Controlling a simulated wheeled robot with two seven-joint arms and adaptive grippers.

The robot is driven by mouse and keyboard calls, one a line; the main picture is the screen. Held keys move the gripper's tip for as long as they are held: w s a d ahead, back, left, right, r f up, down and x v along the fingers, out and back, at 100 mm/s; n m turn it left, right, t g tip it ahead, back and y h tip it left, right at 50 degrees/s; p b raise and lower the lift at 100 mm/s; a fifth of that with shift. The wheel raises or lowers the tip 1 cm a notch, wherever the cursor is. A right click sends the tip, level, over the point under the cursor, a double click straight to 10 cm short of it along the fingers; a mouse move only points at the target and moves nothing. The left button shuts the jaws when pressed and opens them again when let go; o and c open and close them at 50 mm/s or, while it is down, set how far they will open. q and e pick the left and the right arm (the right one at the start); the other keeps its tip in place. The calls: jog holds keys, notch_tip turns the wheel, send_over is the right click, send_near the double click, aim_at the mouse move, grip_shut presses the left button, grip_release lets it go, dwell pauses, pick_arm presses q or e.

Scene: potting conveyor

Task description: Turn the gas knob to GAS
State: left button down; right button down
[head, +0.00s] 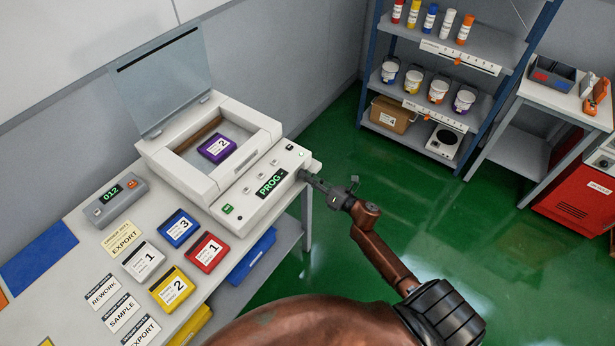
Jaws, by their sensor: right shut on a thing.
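The white sealing machine (170,160) stands on the table with its clear lid raised. Its sloped front panel has a display reading PROG (270,184), a green button and several small controls. A small dark knob (302,174) sits at the panel's right end; I take it for the gas knob. My right gripper (309,179) reaches in from the right and is shut on this knob, its fingers covering most of it. The knob's marks and where it points cannot be read. My left gripper is not in view.
A purple box (217,148) marked 2 lies in the machine's chamber. Numbered blue (179,228), red (206,252), yellow (171,289) and white (144,262) boxes stand in front of it. A shelf rack (440,99) stands at the back right. Green floor is open between.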

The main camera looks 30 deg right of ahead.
jog(key=shift+m, duration=0.3)
jog(key=shift+d+r+m+g+y+p, duration=0.2)
jog(key=shift+m+p, duration=1.8)
jog(key=shift+m, duration=2.05)
jog(key=shift+a+f+m+g+y+p, duration=0.1)
jog(key=shift+m+g+p, duration=0.2)
jog(key=shift+m+p, duration=2.7)
jog(key=shift+m+b, duration=1)
jog(key=shift+m, duration=0.35)
jog(key=c, duration=1.7)
grip_release()
jog(key=shift+c, duration=0.2)
